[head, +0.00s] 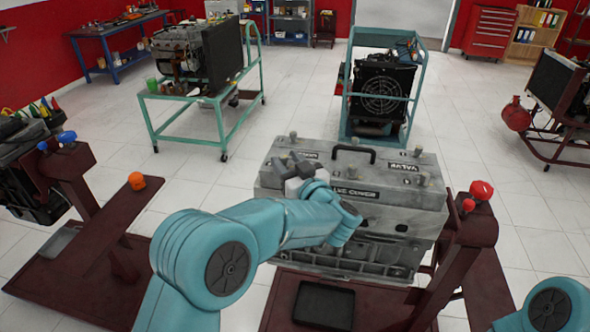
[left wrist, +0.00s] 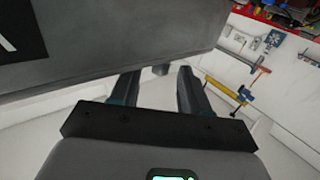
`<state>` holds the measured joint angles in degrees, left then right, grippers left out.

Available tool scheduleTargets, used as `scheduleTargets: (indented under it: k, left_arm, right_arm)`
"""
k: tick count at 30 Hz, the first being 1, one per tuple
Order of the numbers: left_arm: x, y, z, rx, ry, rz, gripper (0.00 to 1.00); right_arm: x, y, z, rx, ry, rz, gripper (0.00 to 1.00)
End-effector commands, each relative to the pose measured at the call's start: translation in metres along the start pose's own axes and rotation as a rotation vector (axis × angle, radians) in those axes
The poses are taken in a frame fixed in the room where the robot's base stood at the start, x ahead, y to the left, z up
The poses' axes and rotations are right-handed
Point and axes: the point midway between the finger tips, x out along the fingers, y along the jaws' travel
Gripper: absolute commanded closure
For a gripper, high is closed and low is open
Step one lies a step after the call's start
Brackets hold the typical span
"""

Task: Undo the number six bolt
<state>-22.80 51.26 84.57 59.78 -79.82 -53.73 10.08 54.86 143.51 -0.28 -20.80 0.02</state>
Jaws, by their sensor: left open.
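The grey engine valve cover (head: 392,185) sits on top of the engine block (head: 350,255) at the centre of the head view. Several bolts stand along it, such as one at the back (head: 293,137) and one at the right (head: 421,179). I cannot read a number six on any bolt. My left gripper (head: 289,164) is over the left part of the cover with its fingers apart. In the left wrist view, the open fingers (left wrist: 158,90) show a small grey stub (left wrist: 160,70) between them, beside the cover's edge. Whether they touch it is unclear. My right gripper is out of view.
A black handle (head: 353,149) rises from the cover. A maroon stand with a red knob (head: 481,190) is at the right, and another with an orange knob (head: 137,181) at the left. A black tray (head: 323,305) lies below the engine.

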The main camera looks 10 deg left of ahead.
Motion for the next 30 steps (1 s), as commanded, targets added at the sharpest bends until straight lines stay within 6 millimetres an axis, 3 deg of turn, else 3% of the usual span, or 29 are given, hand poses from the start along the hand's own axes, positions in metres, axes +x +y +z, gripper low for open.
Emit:
scheduleTargets:
  k: [5, 18, 24, 30]
  left_arm:
    - [-0.026, 0.001, 0.003, -0.001, 0.001, 0.005, 0.54]
    - [-0.136, 0.0, 0.002, -0.002, 0.003, 0.004, 0.54]
    - [-0.159, 0.0, 0.0, -0.002, 0.002, 0.001, 0.54]
    - [-0.162, 0.0, -0.001, -0.001, 0.001, 0.0, 0.54]
  right_arm:
    - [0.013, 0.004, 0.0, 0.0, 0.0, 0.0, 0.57]
    - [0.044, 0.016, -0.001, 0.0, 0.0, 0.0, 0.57]
    - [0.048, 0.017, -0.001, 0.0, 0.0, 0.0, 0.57]
    - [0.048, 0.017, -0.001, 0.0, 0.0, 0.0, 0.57]
